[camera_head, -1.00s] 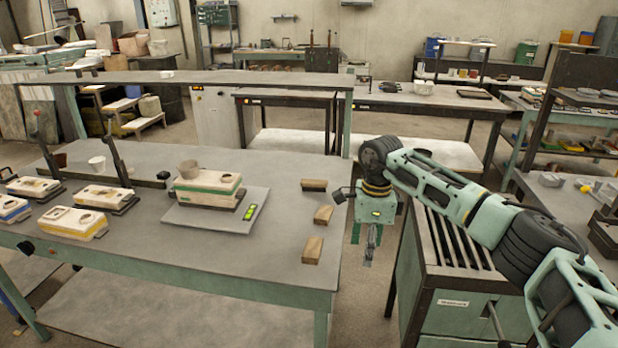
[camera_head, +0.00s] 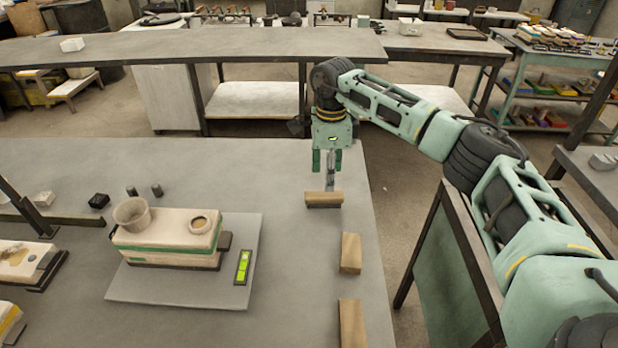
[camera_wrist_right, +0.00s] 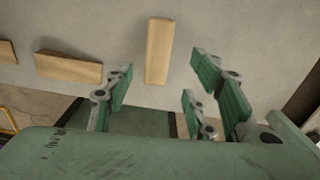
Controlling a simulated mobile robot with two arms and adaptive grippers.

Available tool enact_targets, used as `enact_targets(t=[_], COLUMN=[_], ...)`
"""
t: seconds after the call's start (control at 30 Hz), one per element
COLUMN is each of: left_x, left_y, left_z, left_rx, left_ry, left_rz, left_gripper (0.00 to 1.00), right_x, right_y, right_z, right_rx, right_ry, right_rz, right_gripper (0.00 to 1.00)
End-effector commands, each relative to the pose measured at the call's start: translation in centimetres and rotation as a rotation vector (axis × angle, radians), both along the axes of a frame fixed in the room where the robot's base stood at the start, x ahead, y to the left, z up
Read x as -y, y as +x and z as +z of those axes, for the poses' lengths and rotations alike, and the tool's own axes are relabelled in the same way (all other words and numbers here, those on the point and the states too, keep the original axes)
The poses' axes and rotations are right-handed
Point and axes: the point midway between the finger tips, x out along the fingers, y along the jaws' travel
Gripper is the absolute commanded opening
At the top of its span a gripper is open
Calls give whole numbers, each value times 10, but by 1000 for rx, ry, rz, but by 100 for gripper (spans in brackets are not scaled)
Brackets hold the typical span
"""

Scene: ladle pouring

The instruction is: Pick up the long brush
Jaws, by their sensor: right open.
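No object that I can make out clearly as a long brush shows. Three wooden blocks lie along the right side of the grey table: the far block (camera_head: 323,200), the middle block (camera_head: 350,254) and the near block (camera_head: 352,323). My right gripper (camera_head: 327,163) is open and empty, pointing down by the far block. In the right wrist view, my right gripper (camera_wrist_right: 165,75) has its fingers spread, with one block (camera_wrist_right: 158,50) beyond the gap between them. A second block (camera_wrist_right: 68,67) lies to the left. My left gripper is out of view.
A cream box (camera_head: 170,238) with a cup (camera_head: 131,214) on it sits on a grey plate (camera_head: 150,290). A dark bar with posts (camera_head: 60,215) is at the left. The table's middle is clear.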

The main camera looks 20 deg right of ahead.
Motion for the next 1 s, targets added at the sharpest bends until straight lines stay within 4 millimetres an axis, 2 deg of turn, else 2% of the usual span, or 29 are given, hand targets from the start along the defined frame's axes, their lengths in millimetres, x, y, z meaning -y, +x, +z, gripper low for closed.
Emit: enact_targets(t=[0.03, 0.1, 0.3, 0.53, 0.7, 0.97, 1.0], left_x=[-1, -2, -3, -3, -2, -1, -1], left_y=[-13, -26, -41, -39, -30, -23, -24], left_z=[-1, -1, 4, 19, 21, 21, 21], left_rx=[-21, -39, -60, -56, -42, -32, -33], left_ry=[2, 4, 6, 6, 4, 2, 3], left_rz=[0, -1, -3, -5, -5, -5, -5], left_gripper=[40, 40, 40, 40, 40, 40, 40], right_x=[0, 0, -1, -8, -8, -8, -8], right_y=[0, -1, -2, -8, -7, -6, -6], right_z=[-1, -4, -25, -55, -75, -78, -78], right_rx=[-1, -2, -3, -5, -2, 0, 0], right_ry=[-1, 0, -1, -1, 1, 0, 0], right_rz=[0, 0, 0, 1, -1, 0, 0], right_gripper=[50, 50, 50, 50, 50, 50, 46])
